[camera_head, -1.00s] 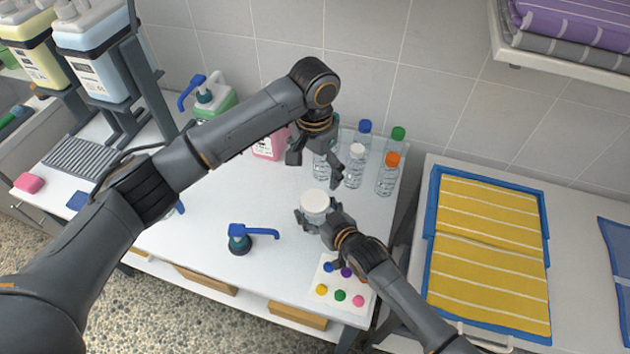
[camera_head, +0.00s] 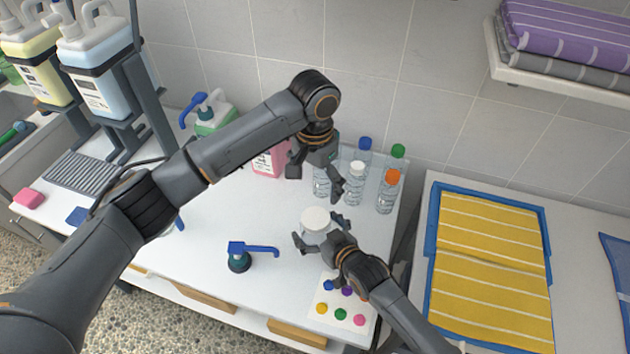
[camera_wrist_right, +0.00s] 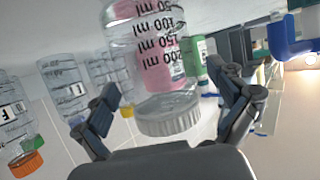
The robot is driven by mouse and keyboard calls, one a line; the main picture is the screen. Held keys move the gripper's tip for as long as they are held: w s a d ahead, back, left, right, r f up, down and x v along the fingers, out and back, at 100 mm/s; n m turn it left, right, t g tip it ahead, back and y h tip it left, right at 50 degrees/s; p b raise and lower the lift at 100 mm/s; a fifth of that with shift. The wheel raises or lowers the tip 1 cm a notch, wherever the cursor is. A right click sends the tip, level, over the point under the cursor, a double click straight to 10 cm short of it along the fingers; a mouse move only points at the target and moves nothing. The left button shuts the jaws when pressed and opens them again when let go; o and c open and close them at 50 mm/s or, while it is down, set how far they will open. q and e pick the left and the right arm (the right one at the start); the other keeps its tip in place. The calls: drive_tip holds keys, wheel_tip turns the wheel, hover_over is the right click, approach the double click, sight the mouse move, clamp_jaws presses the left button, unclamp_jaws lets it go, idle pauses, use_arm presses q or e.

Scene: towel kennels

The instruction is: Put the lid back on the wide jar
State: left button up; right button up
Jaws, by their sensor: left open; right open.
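The wide jar (camera_head: 314,237) stands upright on the white table, and its white lid (camera_head: 316,219) sits on its mouth. In the right wrist view, which is upside down, the clear jar (camera_wrist_right: 150,60) shows volume marks, and the ribbed lid (camera_wrist_right: 168,122) covers its mouth. My right gripper (camera_head: 318,243) is open, with a finger on either side of the jar and visible gaps in the wrist view. My left gripper (camera_head: 316,180) is open and empty above the table, behind the jar and in front of the bottles.
Several capped bottles (camera_head: 387,192) stand behind and right of the jar. A card with coloured dots (camera_head: 340,305) lies in front, under my right arm. A blue tray (camera_head: 433,235) with yellow towels is on the right.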

drive_tip(key=v, duration=1.1)
drive_tip(key=shift+s+d, duration=0.2)
drive_tip(key=shift+s, duration=0.1)
drive_tip(key=shift+r, duration=0.1)
